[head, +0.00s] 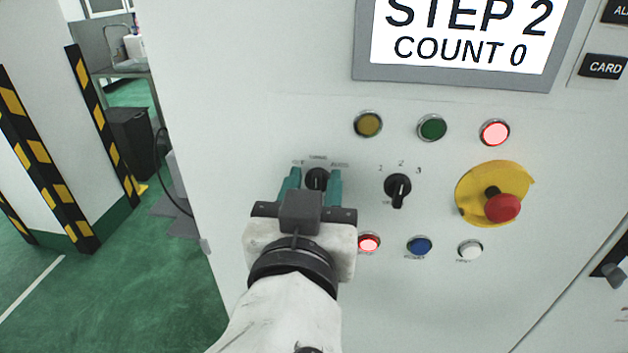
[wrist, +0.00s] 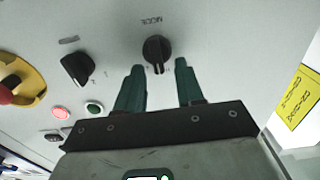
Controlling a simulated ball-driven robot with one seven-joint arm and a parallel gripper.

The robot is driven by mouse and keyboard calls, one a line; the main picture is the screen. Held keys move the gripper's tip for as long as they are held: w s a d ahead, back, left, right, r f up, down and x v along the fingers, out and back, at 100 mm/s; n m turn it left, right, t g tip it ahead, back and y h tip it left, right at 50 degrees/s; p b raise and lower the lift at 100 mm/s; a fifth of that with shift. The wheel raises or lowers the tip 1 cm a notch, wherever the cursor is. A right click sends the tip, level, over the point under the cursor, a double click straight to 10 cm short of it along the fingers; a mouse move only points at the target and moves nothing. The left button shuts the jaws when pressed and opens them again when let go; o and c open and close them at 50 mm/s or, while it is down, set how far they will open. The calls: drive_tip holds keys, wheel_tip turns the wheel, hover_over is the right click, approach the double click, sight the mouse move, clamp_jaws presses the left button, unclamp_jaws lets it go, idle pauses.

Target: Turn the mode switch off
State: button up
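The mode switch (head: 317,179) is a black rotary knob on the pale panel. Its handle looks upright, towards the middle label, with other labels left and right of it. In the wrist view the switch (wrist: 156,48) sits below an upside-down MODE label, its light pointer mark facing my gripper. My gripper (head: 314,174) is open, with one green finger on each side of the knob in the head view. In the wrist view the fingertips (wrist: 159,66) flank the knob's near end and nothing is held. I cannot tell whether they touch it. My gripper hides the panel below the knob.
A second black knob (head: 397,188), marked 1 2 3, is to the right. A red emergency button (head: 502,207) on a yellow plate is farther right. Lamps (head: 431,128) are above and small buttons (head: 419,245) below. The screen (head: 462,36) reads STEP 2, COUNT 0.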

drive_tip(key=shift+w, duration=0.1)
drive_tip(key=shift+c, duration=0.3)
clamp_jaws()
idle(0.4)
drive_tip(key=n+p, duration=0.1)
drive_tip(key=n, duration=0.1)
drive_tip(key=n+p, duration=0.1)
drive_tip(key=n, duration=0.1)
drive_tip(key=shift+a, duration=0.3)
drive_tip(key=shift+a+f+n+p, duration=0.15)
drive_tip(key=shift+n+p, duration=0.5)
drive_tip(key=shift+n, duration=0.55)
drive_tip(key=shift+a+n+p, duration=0.1)
drive_tip(key=shift+n+p, duration=0.5)
drive_tip(key=shift+n, duration=0.6)
drive_tip(key=shift+o, duration=0.3)
unclamp_jaws()
drive_tip(key=shift+f, duration=0.1)
